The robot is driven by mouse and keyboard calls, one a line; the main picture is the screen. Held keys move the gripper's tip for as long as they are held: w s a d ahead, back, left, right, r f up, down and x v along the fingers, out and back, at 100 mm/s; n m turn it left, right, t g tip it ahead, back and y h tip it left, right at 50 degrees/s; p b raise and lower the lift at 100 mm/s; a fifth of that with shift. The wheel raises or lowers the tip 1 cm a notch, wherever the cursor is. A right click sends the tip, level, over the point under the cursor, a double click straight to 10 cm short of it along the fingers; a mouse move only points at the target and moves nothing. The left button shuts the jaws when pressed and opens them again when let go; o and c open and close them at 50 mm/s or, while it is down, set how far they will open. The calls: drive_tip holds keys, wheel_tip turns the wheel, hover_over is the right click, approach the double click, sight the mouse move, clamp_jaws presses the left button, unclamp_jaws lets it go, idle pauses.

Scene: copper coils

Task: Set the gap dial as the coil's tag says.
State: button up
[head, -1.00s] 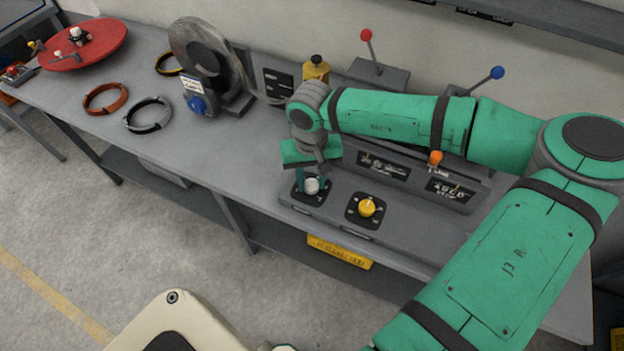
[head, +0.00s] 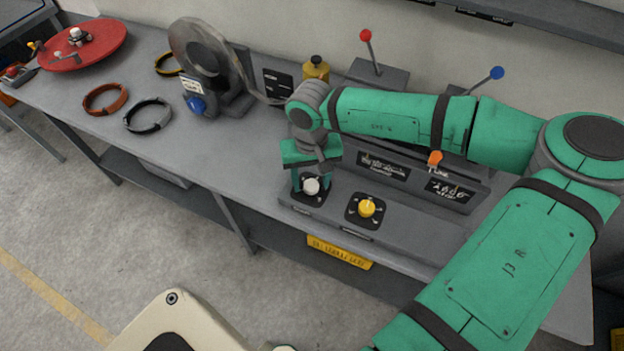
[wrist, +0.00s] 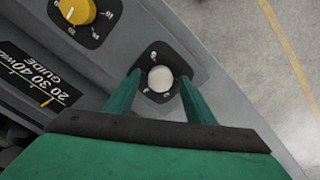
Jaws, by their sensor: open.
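My gripper (head: 311,179) is over the white-knobbed dial (head: 311,187) at the left end of the control panel. In the wrist view my gripper's two green fingers (wrist: 160,92) are apart, one on each side of the white knob (wrist: 160,78); I cannot tell whether they touch it. A yellow-knobbed dial (head: 367,208) sits to the right, and shows at upper left in the wrist view (wrist: 77,11). The coil (head: 199,53) stands on its holder at the back, with a small white tag (head: 193,86) whose writing is too small to read.
Red (head: 366,36) and blue (head: 497,73) ball levers stand behind.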

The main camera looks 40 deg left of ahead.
sight(311, 184)
wheel_tip(311, 184, up, 11)
drive_tip(key=shift+f, duration=0.2)
idle(0.6)
